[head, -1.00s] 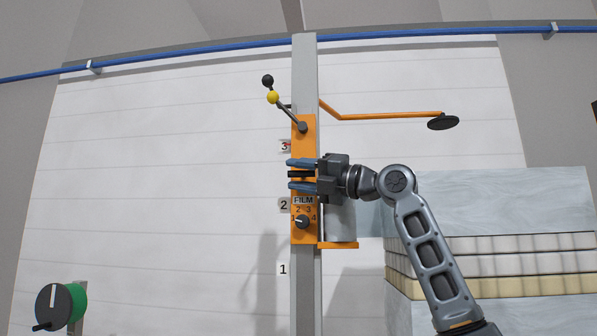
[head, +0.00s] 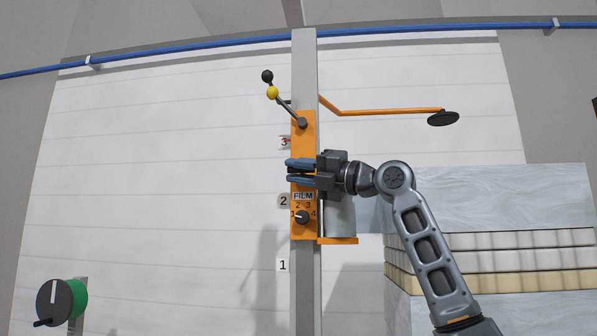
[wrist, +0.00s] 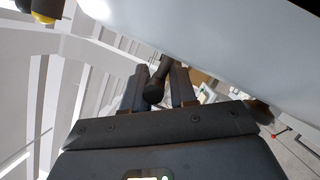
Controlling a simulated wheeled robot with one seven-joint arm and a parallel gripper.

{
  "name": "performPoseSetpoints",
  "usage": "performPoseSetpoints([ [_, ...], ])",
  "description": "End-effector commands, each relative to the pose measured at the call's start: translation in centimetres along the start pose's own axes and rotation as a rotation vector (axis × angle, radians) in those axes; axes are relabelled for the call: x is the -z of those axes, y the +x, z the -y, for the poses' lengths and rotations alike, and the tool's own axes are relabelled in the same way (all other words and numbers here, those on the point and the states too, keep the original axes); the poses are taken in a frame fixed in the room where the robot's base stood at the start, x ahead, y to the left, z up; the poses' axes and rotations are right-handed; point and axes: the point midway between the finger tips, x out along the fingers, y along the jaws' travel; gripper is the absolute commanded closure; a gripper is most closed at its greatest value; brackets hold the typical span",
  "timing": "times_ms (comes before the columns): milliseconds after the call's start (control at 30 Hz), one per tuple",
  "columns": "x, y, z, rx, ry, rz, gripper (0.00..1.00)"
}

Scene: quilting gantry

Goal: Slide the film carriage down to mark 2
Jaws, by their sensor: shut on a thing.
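The film carriage (head: 303,132) is an orange plate on a grey upright post (head: 304,75), with a FILM label and a dial (head: 302,217) low on it. A small red pointer at its left edge is beside mark 3 (head: 284,142). Mark 2 (head: 283,201) is lower, mark 1 (head: 283,265) lower still. My gripper (head: 292,171) reaches in from the right and is shut on the carriage's black handle, mostly hidden by the fingers. The dark handle (wrist: 156,84) shows between the fingers in the wrist view.
A lever (head: 285,108) with black and yellow knobs juts up left from the carriage top. An orange arm with a black disc (head: 443,118) extends right above my arm. Stacked quilted layers (head: 500,262) stand at right. A green reel (head: 62,301) is at lower left.

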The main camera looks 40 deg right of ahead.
Motion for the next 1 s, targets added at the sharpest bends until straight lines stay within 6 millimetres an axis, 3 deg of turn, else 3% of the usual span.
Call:
performPoseSetpoints([
  [167,0.0,-0.1,-0.1,-0.004,-0.002,0.001,1.0],
  [333,0.8,-0.4,1.1,-0.004,-0.001,0.001,1.0],
  [1000,6.3,-2.7,10.2,-0.003,-0.001,0.001,1.0],
])
